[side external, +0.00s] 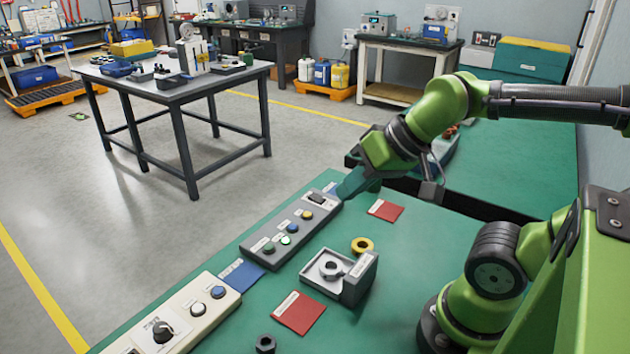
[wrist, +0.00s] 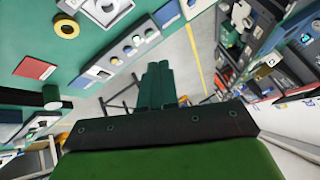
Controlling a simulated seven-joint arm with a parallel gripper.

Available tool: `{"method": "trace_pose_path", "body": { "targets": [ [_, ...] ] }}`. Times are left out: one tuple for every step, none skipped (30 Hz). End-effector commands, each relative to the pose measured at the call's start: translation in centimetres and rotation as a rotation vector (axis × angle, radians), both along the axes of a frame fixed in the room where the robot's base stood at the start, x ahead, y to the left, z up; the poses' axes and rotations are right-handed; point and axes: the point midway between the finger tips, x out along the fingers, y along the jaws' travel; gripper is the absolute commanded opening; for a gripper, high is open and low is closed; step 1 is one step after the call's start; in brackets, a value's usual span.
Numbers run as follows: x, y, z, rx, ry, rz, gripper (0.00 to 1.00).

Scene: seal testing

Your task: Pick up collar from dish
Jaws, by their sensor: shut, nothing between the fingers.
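A grey ring, which looks like the collar (side external: 332,268), lies in a shallow square grey dish (side external: 313,272) on the green bench. The dish also shows at the top of the wrist view (wrist: 92,14). My gripper (side external: 346,192) has dark green fingers and is near the far end of the grey button box, well beyond the dish. In the wrist view its fingers (wrist: 157,75) are together with nothing between them. Whether the fingertips touch the button box cannot be told.
A grey block (side external: 360,282) stands against the dish's right side. A yellow ring (side external: 362,245) lies just behind. The grey button box (side external: 290,235) and a white knob box (side external: 190,312) line the bench edge. Red cards (side external: 299,312) and a black nut (side external: 265,344) lie nearby.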

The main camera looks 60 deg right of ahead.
Motion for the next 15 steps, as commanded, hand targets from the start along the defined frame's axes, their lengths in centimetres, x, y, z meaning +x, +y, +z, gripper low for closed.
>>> {"method": "trace_pose_path", "body": {
  "targets": [
    [0.0, 0.0, 0.0, 0.0, 0.0, 0.0, 0.0],
    [0.0, 0.0, 0.0, 0.0, 0.0, 0.0, 0.0],
    [0.0, 0.0, 0.0, 0.0, 0.0, 0.0, 0.0],
    [0.0, 0.0, 0.0, 0.0, 0.0, 0.0, 0.05],
    [0.0, 0.0, 0.0, 0.0, 0.0, 0.0, 0.09],
    [0.0, 0.0, 0.0, 0.0, 0.0, 0.0, 0.15],
    [0.0, 0.0, 0.0, 0.0, 0.0, 0.0, 0.2],
    [0.0, 0.0, 0.0, 0.0, 0.0, 0.0, 0.24],
    [0.0, 0.0, 0.0, 0.0, 0.0, 0.0, 0.31],
    [0.0, 0.0, 0.0, 0.0, 0.0, 0.0, 0.35],
    [0.0, 0.0, 0.0, 0.0, 0.0, 0.0, 0.4],
    [0.0, 0.0, 0.0, 0.0, 0.0, 0.0, 0.46],
    [0.0, 0.0, 0.0, 0.0, 0.0, 0.0, 0.51],
    [0.0, 0.0, 0.0, 0.0, 0.0, 0.0, 0.55],
    [0.0, 0.0, 0.0, 0.0, 0.0, 0.0, 0.61]
  ]
}}
